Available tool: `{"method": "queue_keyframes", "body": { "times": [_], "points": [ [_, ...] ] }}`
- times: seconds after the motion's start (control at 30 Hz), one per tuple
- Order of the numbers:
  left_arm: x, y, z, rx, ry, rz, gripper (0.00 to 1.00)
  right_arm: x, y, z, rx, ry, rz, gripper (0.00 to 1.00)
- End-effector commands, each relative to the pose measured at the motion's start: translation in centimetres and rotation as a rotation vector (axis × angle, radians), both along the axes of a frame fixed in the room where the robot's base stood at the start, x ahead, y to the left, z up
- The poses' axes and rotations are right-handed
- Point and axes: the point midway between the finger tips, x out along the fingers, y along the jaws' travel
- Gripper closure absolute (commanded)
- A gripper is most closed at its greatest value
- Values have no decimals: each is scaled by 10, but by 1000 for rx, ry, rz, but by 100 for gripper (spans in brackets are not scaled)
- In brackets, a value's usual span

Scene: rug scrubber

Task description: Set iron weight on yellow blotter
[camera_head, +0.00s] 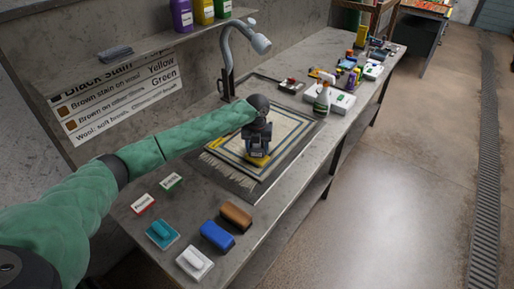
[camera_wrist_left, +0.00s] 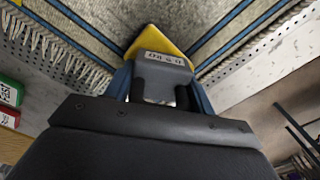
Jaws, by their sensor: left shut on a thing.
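My left gripper (camera_head: 258,146) reaches over the striped rug (camera_head: 222,150) on the stone counter. In the left wrist view its blue fingers (camera_wrist_left: 162,92) are shut on the grey iron weight (camera_wrist_left: 163,82), which has a light label with dark lettering. The yellow blotter (camera_wrist_left: 155,36) shows directly beyond and below the weight, with one corner sticking out. In the head view the yellow blotter (camera_head: 259,161) lies on the rug under my gripper, which hides much of it. I cannot tell whether the weight touches it. My right gripper is out of view.
Brown (camera_head: 236,215), blue (camera_head: 217,236), teal (camera_head: 162,234) and white (camera_head: 195,263) scrubbing tools lie at the near end of the counter, by red (camera_head: 143,204) and green (camera_head: 171,182) boxes. A tap (camera_head: 229,62) stands behind the rug; a spray bottle (camera_head: 322,101) stands beyond it.

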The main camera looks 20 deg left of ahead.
Motion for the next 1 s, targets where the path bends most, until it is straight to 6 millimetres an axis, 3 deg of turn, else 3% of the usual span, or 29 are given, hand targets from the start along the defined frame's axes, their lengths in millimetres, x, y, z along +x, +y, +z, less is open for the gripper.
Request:
{"method": "queue_keyframes", "body": {
  "times": [0.67, 0.7, 0.8, 1.0],
  "points": [
    [1, 0, -6, -1, -2, 0, 100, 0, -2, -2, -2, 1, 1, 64],
    [1, 0, -5, -1, -2, 0, 38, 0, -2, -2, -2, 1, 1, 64],
    [1, 0, -6, -1, -1, 0, 20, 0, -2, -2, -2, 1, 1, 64],
    [0, 0, -6, 0, -1, 0, 20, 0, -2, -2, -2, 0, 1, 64]
  ]
}}
